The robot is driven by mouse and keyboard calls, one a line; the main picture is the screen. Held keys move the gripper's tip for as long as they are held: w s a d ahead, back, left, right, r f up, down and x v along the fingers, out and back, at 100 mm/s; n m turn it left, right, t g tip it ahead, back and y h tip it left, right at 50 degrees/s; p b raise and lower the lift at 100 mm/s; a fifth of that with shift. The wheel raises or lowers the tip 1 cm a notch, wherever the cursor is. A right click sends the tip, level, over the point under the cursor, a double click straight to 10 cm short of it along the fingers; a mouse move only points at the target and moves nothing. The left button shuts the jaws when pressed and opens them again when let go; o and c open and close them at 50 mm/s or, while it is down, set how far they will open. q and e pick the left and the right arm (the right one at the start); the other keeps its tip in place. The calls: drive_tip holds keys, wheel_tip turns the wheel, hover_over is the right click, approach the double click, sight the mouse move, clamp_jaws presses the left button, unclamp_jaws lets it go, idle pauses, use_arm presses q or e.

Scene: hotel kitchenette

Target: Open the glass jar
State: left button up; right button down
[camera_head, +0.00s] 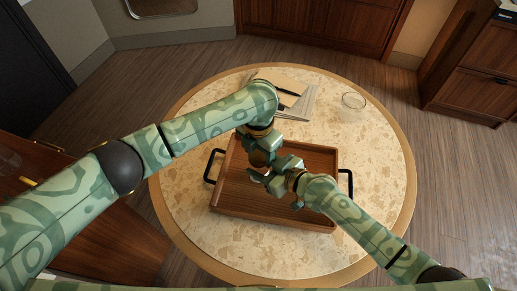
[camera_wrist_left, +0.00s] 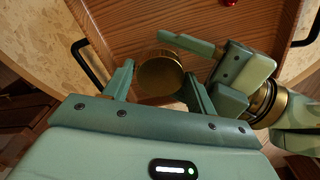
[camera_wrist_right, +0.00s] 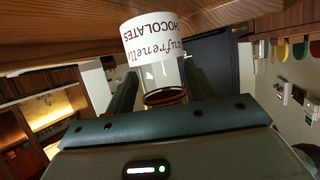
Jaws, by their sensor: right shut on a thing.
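The glass jar (camera_wrist_right: 155,55) has a white label reading "CHOCOLATES" and shows upside down in the right wrist view. My right gripper (camera_wrist_right: 160,90) is shut on the jar, one finger on each side. In the left wrist view, the jar's round gold lid (camera_wrist_left: 160,75) lies between the two fingers of my left gripper (camera_wrist_left: 160,88). A narrow gap seems to show on the left side of the lid, so the left gripper looks open around it. In the head view, the jar (camera_head: 261,158) is mostly hidden between both grippers, above the wooden tray (camera_head: 305,212).
The tray with black handles (camera_head: 208,166) sits on a round stone-topped table (camera_head: 370,200). A light board (camera_head: 278,84), dark utensils and a folded cloth (camera_head: 303,104) lie behind it. A clear glass bowl (camera_head: 353,101) stands at the back right.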

use_arm(q)
drive_tip(key=c, duration=0.6)
drive_tip(key=n, duration=0.6)
drive_tip(key=shift+n, duration=0.4)
drive_tip(key=n, duration=2.4)
drive_tip(key=shift+r, duration=0.1)
drive_tip(key=n, duration=0.5)
